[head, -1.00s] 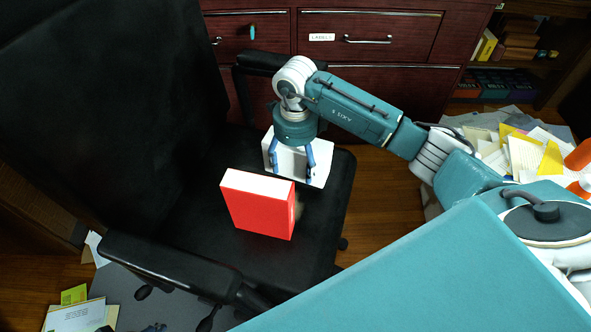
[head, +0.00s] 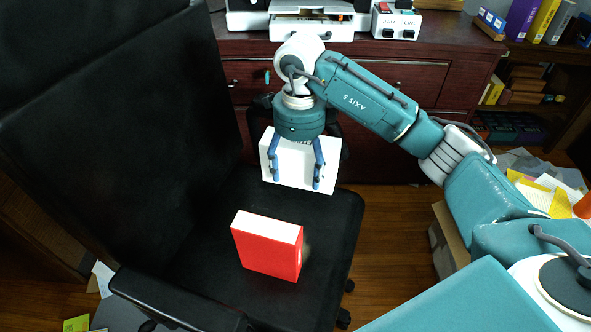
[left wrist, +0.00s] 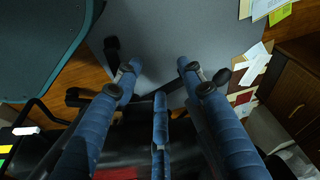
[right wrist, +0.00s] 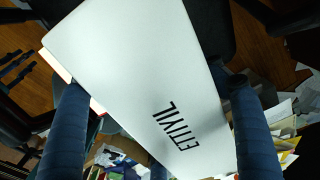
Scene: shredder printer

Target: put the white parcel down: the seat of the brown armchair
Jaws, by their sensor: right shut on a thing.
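My right gripper (head: 296,182) is shut on the white parcel (head: 285,160). My left gripper (left wrist: 162,72) is open and empty in the left wrist view. No brown armchair can be made out; the chair in view is black.
A red box (head: 268,246) stands on the black seat, in front of the parcel. The chair's armrest (head: 175,300) is at lower left. A dark red drawer cabinet (head: 395,75) stands behind. Papers (head: 545,190) lie at the right.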

